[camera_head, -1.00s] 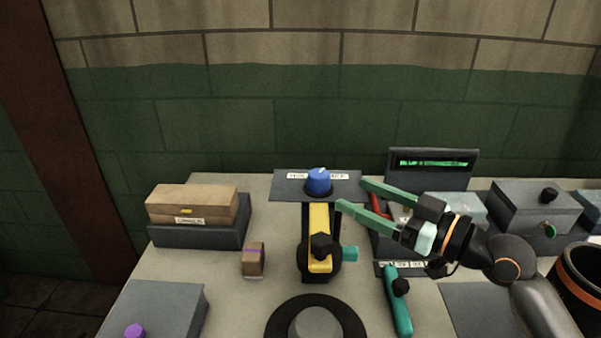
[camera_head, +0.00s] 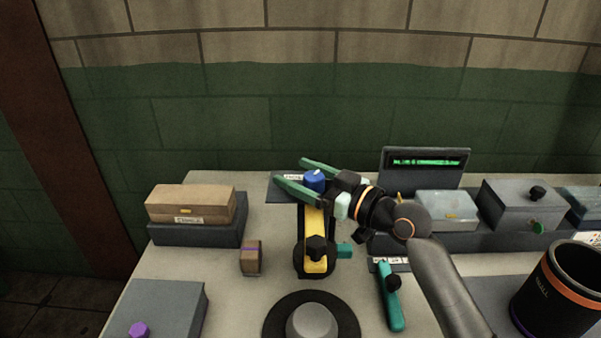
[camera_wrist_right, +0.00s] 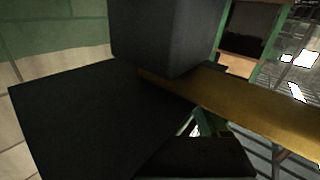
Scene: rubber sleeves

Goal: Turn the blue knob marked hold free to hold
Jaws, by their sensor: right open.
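The blue knob (camera_head: 315,180) stands on a dark plate (camera_head: 284,195) at the back middle of the table. The plate's white label (camera_head: 292,177) is mostly covered by my fingers, so its words cannot be read. My right gripper (camera_head: 290,171) reaches in from the right and is open. Its two green fingers lie on either side of the knob, one behind and one in front, with the tips past it to the left. I cannot tell whether they touch it. The knob's pointer mark is not clear. My left gripper is not in view.
A yellow and black device (camera_head: 315,235) stands just in front of the knob. A green-lit display (camera_head: 426,165) and grey boxes (camera_head: 517,205) are to the right. A brown box (camera_head: 190,204) is left. A dark cup (camera_head: 560,292) stands front right.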

